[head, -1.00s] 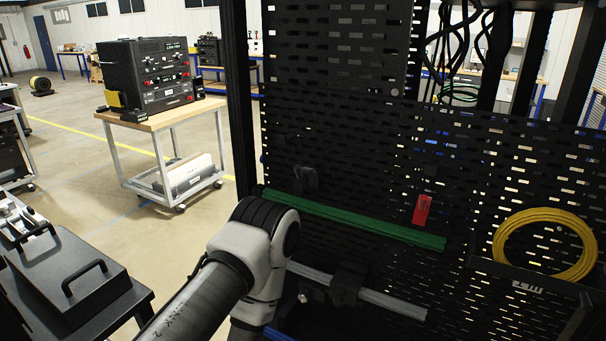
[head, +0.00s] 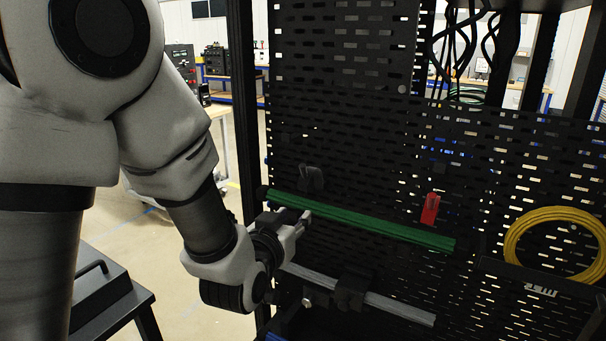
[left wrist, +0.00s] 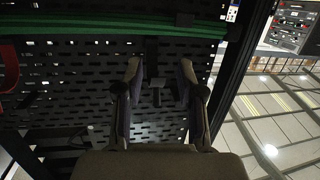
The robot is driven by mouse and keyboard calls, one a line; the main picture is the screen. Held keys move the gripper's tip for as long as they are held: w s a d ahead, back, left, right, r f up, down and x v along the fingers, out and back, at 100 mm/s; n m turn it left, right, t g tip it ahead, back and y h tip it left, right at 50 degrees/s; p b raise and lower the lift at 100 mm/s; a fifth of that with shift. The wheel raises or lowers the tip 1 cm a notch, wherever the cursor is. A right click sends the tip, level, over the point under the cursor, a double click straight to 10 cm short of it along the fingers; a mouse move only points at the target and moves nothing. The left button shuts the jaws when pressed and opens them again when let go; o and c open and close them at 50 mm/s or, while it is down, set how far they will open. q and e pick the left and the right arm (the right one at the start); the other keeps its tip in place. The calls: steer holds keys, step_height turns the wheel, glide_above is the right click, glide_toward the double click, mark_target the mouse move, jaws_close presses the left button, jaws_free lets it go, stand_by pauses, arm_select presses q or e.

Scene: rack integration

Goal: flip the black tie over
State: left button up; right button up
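The black tie (head: 311,178) stands up from the pegboard just above the left part of the green cable bundle (head: 365,224). It is dark against the dark board and hard to make out. In the left wrist view, which looks upside down, the black tie (left wrist: 156,88) shows between my fingers, and the green bundle (left wrist: 100,22) crosses the top. My left gripper (head: 301,220) is at the bundle's left part, just below the tie. Its fingers (left wrist: 160,82) are apart, and I see no grip on the tie. Whether they touch it, I cannot tell. My right gripper is not in view.
A red tie (head: 430,208) stands above the bundle's right part. A grey bar (head: 395,308) with a black bracket (head: 350,290) runs below. A yellow cable coil (head: 512,240) hangs at right. A black rack post (head: 243,120) stands close left of my gripper.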

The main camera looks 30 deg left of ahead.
arm_select(q)
steer(key=t, duration=0.2)
glide_toward(301, 167)
steer(key=w, duration=0.3)
steer(key=w+p, duration=0.1)
steer(key=p, duration=0.1)
steer(key=w+p, duration=0.1)
steer(key=p, duration=0.1)
steer(key=w+p, duration=0.1)
steer(key=p, duration=0.1)
steer(key=shift+w+a+r, duration=0.2)
steer(key=shift+a+r, duration=0.1)
steer(key=shift+a, duration=0.1)
steer(key=w, duration=0.1)
steer(key=w+p, duration=0.1)
steer(key=w, duration=0.2)
steer(key=shift+a+f, duration=0.25)
steer(key=shift+a, duration=0.1)
steer(key=shift+w+f, duration=0.15)
steer(key=shift+w, duration=0.15)
steer(key=shift+s, duration=0.2)
jaws_close()
